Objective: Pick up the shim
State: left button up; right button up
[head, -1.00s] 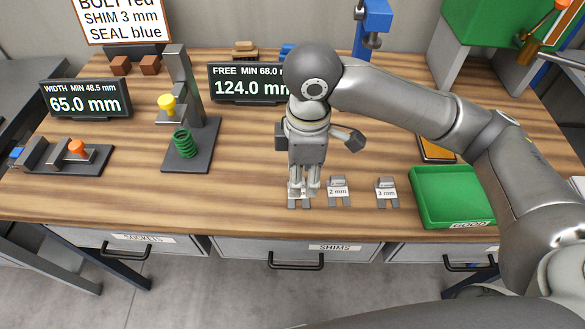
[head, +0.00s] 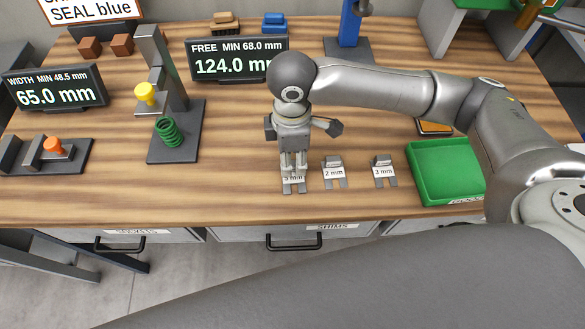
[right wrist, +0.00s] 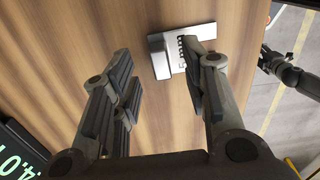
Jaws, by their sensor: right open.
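Three small grey shims with white labels stand in a row near the table's front edge. The 3 mm shim (head: 384,171) is at the right and the 2 mm shim (head: 334,172) in the middle. The left shim (head: 294,187) is partly hidden by my right gripper (head: 293,170), which points down over it. In the right wrist view the gripper (right wrist: 163,82) is open, and the left shim (right wrist: 184,49), whose label seems to read 5 mm, lies ahead of its fingertips with nothing gripped. A dark jointed part at that view's right edge may be my left gripper (right wrist: 288,74); its opening is unclear.
A green tray (head: 411,163) stands right of the shims, under my right arm. A spring stand (head: 187,143), a width gauge (head: 78,160) and displays (head: 238,59) stand left and behind. Bare wood lies between the stand and the shims.

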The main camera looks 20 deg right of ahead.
notch_tip(320, 180, down, 2)
jog(key=shift+f, duration=0.1)
jog(key=shift+c, duration=1.1)
grip_shut()
pick_arm(q)
jog(key=shift+w+d+r, duration=0.1)
jog(key=shift+w+r, duration=0.1)
jog(key=shift+w, duration=0.25)
pick_arm(e)
jog(key=shift+r, duration=0.2)
